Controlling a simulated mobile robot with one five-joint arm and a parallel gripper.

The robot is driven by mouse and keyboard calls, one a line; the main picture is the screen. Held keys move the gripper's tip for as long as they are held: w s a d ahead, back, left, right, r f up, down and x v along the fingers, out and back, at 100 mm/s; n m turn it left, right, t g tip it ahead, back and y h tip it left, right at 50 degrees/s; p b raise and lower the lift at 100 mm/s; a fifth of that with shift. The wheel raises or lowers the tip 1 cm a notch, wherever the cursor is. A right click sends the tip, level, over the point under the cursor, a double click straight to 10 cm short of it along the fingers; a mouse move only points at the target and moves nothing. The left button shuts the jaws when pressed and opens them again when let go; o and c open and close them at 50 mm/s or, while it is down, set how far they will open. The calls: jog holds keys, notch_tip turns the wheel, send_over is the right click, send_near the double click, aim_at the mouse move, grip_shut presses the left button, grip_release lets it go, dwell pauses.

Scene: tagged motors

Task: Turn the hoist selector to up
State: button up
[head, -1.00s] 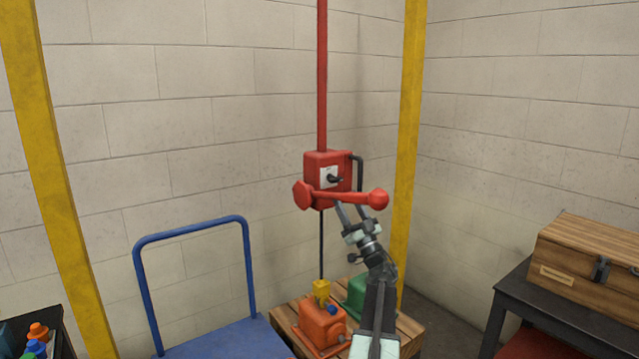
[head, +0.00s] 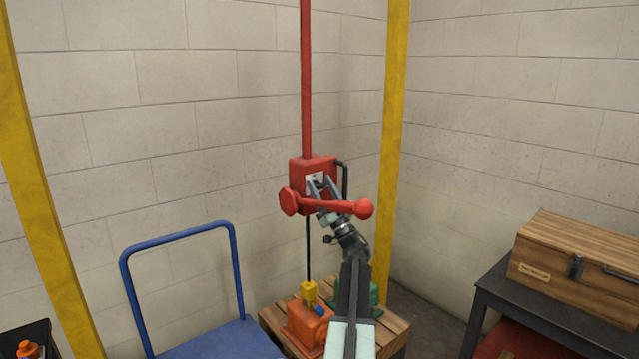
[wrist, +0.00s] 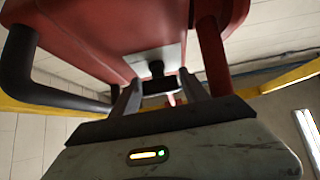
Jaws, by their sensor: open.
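The hoist is a red box (head: 299,173) with a pale plate (head: 311,180) on its front, hung on a red pole. The black selector knob shows on that plate in the wrist view (wrist: 156,69); in the head view my fingers largely hide it. My gripper (head: 322,183) is open, its two fingers reaching up in front of the plate. In the wrist view the fingers stand either side of the knob in the picture; I cannot tell whether they touch it. A red lever with a ball end (head: 364,209) crosses in front of the box, close to my gripper.
A black bent handle (head: 345,180) sits on the box's right side. Below hangs a yellow hook block (head: 309,291) over an orange motor (head: 307,328) and a green motor (head: 372,294) on a wooden pallet (head: 397,328). A blue trolley (head: 237,270) stands left, a wooden chest (head: 575,262) right.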

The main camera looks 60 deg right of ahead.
jog(key=c, duration=1.1)
